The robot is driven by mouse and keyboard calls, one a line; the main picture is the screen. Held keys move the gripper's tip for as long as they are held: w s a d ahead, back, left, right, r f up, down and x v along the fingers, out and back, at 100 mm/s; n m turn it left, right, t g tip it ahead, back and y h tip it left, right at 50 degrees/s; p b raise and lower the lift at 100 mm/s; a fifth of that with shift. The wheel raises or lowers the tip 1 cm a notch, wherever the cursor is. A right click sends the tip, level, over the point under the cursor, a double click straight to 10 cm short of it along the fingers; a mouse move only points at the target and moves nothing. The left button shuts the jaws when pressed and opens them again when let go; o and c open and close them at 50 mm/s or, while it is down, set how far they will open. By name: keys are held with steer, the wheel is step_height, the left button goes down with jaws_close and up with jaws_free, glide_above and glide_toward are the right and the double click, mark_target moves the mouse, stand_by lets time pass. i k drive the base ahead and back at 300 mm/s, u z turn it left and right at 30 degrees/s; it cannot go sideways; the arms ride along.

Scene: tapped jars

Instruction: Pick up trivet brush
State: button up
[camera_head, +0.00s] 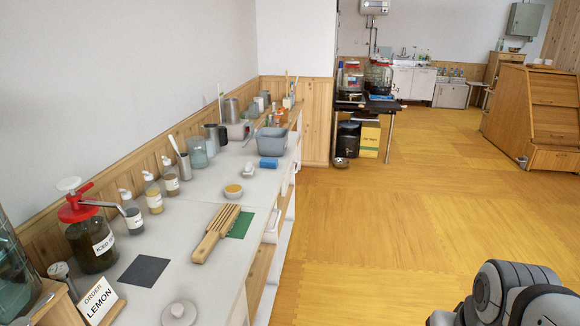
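The wooden slatted piece with a handle (217,232), which I take for the trivet brush, lies on the pale counter (190,280) at left of centre. Its handle end points toward the near left, and its slatted end lies partly over a green mat (241,225). Nothing is holding it. Grey rounded links of my own arm show at the lower right, over the floor and well apart from the counter. My gripper's fingers are not in the picture.
Near the wooden piece are a yellow-filled bowl (233,191), a dark square mat (144,271), a white lidded knob (179,313) and a LEMON order sign (98,301). A red-topped jar (90,240) and bottles line the wall. The wooden floor (400,220) right of the counter is clear.

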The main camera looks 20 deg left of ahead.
mark_target(249, 170)
steer(key=z, duration=0.1)
steer(key=i, duration=1.55)
steer(key=u, duration=0.2)
steer(key=i, duration=1.45)
steer(key=u, duration=1.55)
steer(key=i, duration=0.9)
steer(key=u, duration=0.45)
